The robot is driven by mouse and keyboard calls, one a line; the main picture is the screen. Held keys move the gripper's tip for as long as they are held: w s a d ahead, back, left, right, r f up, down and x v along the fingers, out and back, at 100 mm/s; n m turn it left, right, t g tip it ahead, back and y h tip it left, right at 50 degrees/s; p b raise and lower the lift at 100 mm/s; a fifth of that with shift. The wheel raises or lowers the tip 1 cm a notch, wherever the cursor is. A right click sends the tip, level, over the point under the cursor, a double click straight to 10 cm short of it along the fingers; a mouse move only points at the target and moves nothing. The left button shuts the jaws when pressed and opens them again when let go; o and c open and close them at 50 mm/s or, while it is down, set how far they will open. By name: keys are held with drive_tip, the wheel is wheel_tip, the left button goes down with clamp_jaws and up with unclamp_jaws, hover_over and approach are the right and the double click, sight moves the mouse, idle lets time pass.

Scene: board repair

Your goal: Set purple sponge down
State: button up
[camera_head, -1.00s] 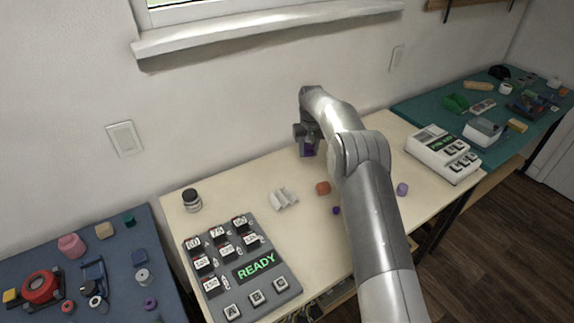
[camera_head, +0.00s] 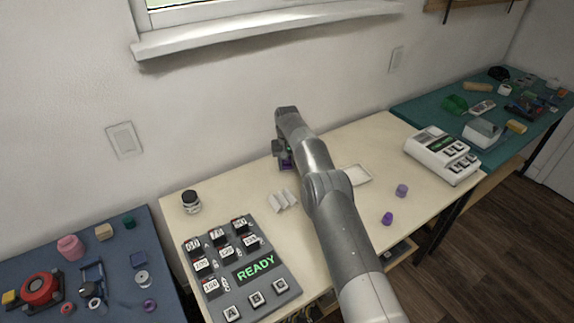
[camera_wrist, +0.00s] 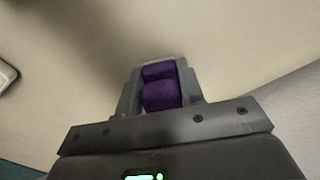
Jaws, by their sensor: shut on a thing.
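The purple sponge (camera_wrist: 162,95) is between the two grey fingers of my gripper (camera_wrist: 160,85), which is shut on it. In the head view, my gripper (camera_head: 284,165) is over the back of the cream table, near the wall, and a bit of the purple sponge (camera_head: 287,167) shows at its fingers. The table top fills much of the wrist view beyond the sponge. I cannot tell whether the sponge touches the table.
A white holder (camera_head: 283,199) stands just in front of my gripper. A grey READY panel (camera_head: 242,268) and a jar (camera_head: 191,201) are at left, a white device (camera_head: 443,155) at right.

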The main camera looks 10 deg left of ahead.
drive_tip(key=shift+f, duration=0.3)
drive_tip(key=o, duration=1)
drive_tip(key=shift+f, duration=0.15)
drive_tip(key=shift+c, duration=0.2)
